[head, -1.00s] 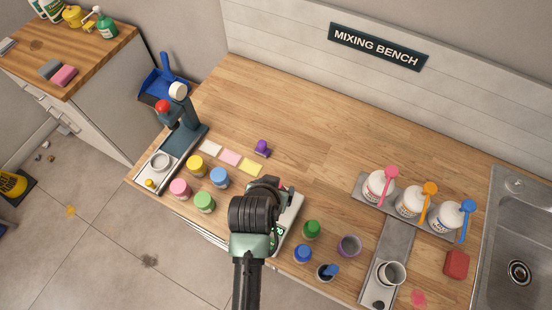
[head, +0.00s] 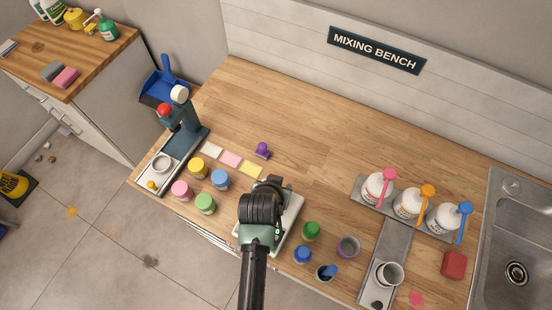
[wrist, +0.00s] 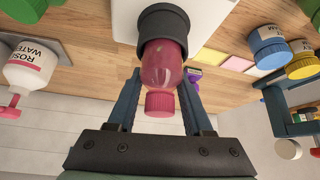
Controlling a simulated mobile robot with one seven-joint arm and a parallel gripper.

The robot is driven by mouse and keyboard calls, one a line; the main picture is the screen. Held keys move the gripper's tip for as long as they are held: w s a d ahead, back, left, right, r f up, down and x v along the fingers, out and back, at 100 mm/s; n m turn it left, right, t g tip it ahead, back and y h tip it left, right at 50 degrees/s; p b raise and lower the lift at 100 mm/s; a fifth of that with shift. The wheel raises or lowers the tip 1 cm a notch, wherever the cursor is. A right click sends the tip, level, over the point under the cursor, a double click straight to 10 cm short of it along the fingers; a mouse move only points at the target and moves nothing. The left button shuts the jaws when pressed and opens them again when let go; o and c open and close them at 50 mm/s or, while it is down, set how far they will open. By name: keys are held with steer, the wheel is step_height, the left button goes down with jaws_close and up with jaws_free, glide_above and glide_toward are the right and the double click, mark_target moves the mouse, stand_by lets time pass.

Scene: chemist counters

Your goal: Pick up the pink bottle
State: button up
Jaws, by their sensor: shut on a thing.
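In the wrist view the pink bottle (wrist: 162,66) has a see-through dark pink body, a ribbed pink cap pointing toward the camera and a dark band or holder around its far end. My gripper (wrist: 160,88) has one blue finger on each side of the bottle and is shut on it. A white scale-like plate (wrist: 124,18) lies behind the bottle; I cannot tell whether they touch. In the head view my wrist covers the bottle and fingers, above the white plate (head: 290,215).
Yellow (head: 197,168), pink (head: 182,190), blue (head: 220,180) and green (head: 205,203) lidded jars stand left of my arm. A green jar (head: 311,231), blue jar (head: 303,254) and cups stand right. White bottles (head: 407,204) stand farther right. The bench's back middle is clear.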

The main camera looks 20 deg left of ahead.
jaws_close()
steer(key=shift+r, duration=0.1)
